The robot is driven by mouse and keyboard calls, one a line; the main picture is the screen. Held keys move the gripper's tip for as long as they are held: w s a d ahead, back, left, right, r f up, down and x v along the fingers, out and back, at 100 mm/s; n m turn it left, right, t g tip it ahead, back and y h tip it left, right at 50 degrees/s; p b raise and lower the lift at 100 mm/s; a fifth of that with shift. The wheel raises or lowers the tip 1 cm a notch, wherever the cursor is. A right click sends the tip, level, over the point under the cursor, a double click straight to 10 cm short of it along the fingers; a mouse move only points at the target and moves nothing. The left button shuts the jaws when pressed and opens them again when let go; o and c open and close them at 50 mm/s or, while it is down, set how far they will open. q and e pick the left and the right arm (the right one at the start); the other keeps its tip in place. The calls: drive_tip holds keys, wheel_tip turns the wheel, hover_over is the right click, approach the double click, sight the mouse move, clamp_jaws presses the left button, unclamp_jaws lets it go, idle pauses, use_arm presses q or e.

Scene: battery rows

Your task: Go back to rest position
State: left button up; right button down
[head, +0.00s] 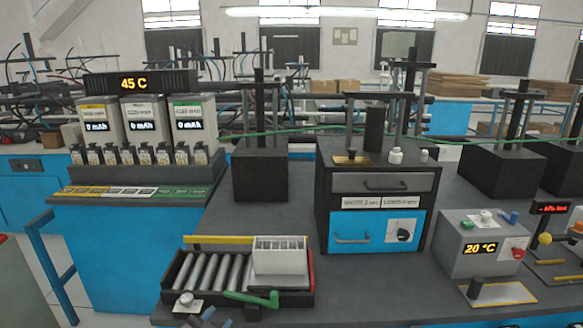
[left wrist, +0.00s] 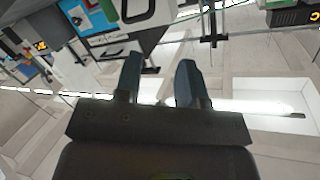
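My left gripper (head: 210,318) shows only as small dark fingertips at the bottom edge of the head view, just below the tray of cylinders. In the left wrist view its two fingers (left wrist: 158,75) stand apart with nothing between them. My right gripper is in neither view. The black tray (head: 170,283) holds a row of grey metal cylinders (head: 213,271), likely batteries. A white slotted box (head: 279,256) sits at the tray's right side.
A black-and-blue drawer cabinet (head: 379,182) stands behind the tray. A grey 20 °C box (head: 482,246) is at right. A dispenser (head: 145,172) with a 45 C display (head: 134,84) is at left. A green-handled lever (head: 252,297) lies at the tray's front.

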use_arm(q)
drive_tip(key=s+a+f+n+g+y, duration=0.2)
drive_tip(key=s+a+f+n, duration=0.2)
drive_tip(key=s+f, duration=0.3)
drive_tip(key=s+a+f+n+g+y, duration=0.1)
drive_tip(key=s+a+f+n, duration=0.3)
drive_tip(key=s, duration=1.1)
drive_tip(key=a+f+y, duration=0.1)
drive_tip(key=a+f, duration=0.2)
drive_tip(key=shift+s+a+g+y, duration=0.15)
drive_tip(key=shift+s+g+y, duration=0.15)
drive_tip(key=shift+g+y, duration=0.1)
drive_tip(key=shift+f, duration=0.1)
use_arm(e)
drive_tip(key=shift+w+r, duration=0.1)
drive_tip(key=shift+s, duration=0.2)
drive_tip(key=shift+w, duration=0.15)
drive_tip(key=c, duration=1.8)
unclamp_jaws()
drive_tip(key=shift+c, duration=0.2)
